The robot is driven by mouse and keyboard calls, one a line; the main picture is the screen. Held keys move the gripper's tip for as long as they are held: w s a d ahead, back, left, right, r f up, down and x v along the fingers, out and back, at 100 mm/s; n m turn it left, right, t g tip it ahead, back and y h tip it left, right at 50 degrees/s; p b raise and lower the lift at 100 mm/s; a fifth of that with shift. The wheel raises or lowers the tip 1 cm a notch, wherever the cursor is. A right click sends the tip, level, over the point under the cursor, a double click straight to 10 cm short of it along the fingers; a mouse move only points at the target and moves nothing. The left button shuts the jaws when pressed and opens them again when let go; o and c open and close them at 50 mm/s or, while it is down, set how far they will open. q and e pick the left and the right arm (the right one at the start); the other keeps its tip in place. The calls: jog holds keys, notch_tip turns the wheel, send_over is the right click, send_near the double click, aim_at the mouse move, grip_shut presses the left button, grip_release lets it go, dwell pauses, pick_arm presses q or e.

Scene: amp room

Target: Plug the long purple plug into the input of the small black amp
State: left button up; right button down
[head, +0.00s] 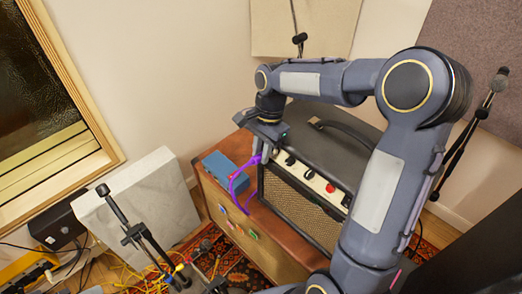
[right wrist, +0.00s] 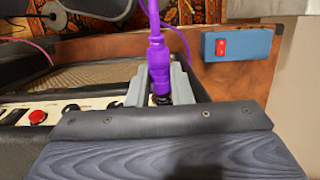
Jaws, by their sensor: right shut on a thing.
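The small black amp (head: 299,200) stands on a brown wooden chest, with a woven grille and a cream control panel with black knobs and a red part; the panel also shows at the left of the right wrist view (right wrist: 100,103). My right gripper (head: 262,153) is over the panel's left end. It is shut on the purple plug (right wrist: 158,68), which sits between its fingers (right wrist: 166,90). A purple cable (head: 235,186) loops from the plug. The plug's tip and the input are hidden, so I cannot tell whether they meet. My left gripper is not in view.
A blue box (head: 219,167) with a red switch (right wrist: 220,47) lies on the chest (head: 211,196) left of the amp. A pale slab (head: 135,205) leans at the left. Microphone stands (head: 140,238) and loose cables are in front.

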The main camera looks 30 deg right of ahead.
jog(key=shift+d, duration=0.2)
jog(key=c, duration=1.2)
grip_release()
jog(key=v, duration=0.6)
jog(key=shift+w+r, duration=0.1)
jog(key=shift+r, duration=0.05)
jog(key=shift+v, duration=0.75)
jog(key=s+a+f+n+t, duration=0.1)
jog(key=s+a+n+t, duration=0.1)
jog(key=s+n, duration=0.4)
jog(key=s+a+f+n+t+y, duration=0.1)
jog(key=s+n+t, duration=0.3)
jog(key=s, duration=1.2)
jog(key=a+n, duration=0.1)
jog(key=n, duration=0.1)
jog(key=shift+a+f+n+y, duration=0.3)
jog(key=shift+f, duration=0.1)
